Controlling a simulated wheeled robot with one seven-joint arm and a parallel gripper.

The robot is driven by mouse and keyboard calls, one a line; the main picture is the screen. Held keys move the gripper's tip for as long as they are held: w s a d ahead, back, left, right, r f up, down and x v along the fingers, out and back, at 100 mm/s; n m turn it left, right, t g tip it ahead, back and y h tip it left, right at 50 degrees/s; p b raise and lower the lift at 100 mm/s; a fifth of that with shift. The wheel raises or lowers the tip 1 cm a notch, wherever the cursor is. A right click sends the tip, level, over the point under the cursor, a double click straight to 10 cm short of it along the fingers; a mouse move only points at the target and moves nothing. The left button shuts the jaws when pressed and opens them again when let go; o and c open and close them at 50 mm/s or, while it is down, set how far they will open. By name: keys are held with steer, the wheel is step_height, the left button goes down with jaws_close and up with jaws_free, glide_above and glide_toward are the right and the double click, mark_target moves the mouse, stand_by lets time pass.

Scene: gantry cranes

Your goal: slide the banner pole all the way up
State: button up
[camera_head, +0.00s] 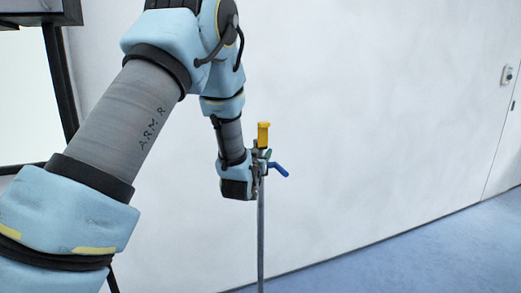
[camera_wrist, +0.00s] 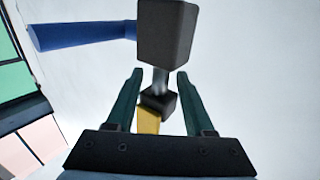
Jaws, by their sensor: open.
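The banner pole (camera_head: 261,235) is a thin grey upright tube in the head view. A yellow piece (camera_head: 263,134) sits at its top, and a blue lever (camera_head: 278,169) sticks out to the right just below. My gripper (camera_head: 258,165) is at this upper part. In the wrist view, my gripper (camera_wrist: 160,76) is open, its two green fingers on either side of a short metal rod (camera_wrist: 160,82), with gaps visible. A dark block (camera_wrist: 166,32) is above the rod, with the blue lever (camera_wrist: 82,35) to its left. The yellow piece (camera_wrist: 149,120) shows below, partly hidden.
A pale wall (camera_head: 390,110) stands behind the pole. The blue floor (camera_head: 420,255) is clear to the right. A dark-framed panel (camera_head: 25,90) stands at the left. A small wall fitting (camera_head: 507,75) is at the far right.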

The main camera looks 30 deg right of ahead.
steer(key=shift+w+d, duration=0.15)
jaws_close()
stand_by(0.4)
stand_by(1.0)
